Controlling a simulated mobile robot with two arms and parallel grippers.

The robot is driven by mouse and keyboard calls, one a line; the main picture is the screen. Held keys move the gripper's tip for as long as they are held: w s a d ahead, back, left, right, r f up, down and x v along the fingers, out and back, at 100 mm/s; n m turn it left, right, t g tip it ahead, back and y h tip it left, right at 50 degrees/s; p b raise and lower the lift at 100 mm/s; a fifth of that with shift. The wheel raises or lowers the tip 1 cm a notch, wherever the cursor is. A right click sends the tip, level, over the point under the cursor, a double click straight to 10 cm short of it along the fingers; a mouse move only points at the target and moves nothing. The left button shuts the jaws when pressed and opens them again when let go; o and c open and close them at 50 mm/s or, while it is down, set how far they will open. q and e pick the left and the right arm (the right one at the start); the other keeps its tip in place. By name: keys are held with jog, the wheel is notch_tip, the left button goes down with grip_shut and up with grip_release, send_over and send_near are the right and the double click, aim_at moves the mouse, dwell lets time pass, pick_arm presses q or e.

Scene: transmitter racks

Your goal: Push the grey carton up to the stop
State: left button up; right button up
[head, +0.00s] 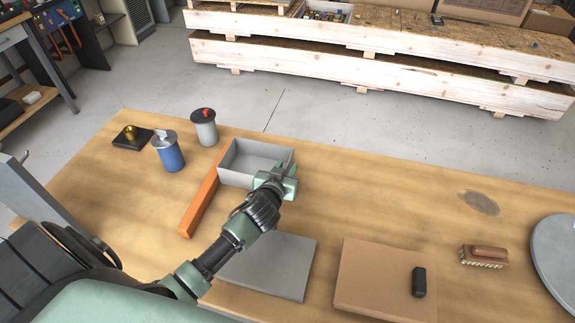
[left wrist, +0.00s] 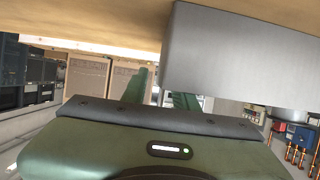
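The grey carton (head: 238,178) is an open-topped box on the wooden table in the head view. Its grey wall also fills the upper right of the left wrist view (left wrist: 235,50). An orange bar (head: 200,207), which looks like the stop, lies along the carton's left side; I cannot tell whether they touch. My left gripper (head: 283,174) is at the carton's near right corner. Its two green fingers (left wrist: 164,92) show a gap between them in the left wrist view, and the carton wall partly hides one. I cannot tell whether they touch the carton. My right gripper is out of view.
A blue canister (head: 169,154), a grey canister with a red knob (head: 205,130) and a black block with a brass knob (head: 131,138) stand left. A grey plate (head: 272,267), a brown board (head: 375,275) and a brush (head: 484,256) lie nearer and right.

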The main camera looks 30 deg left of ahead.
pick_arm(q)
jog(key=shift+x, duration=1.1)
grip_shut()
dwell(0.6)
grip_release()
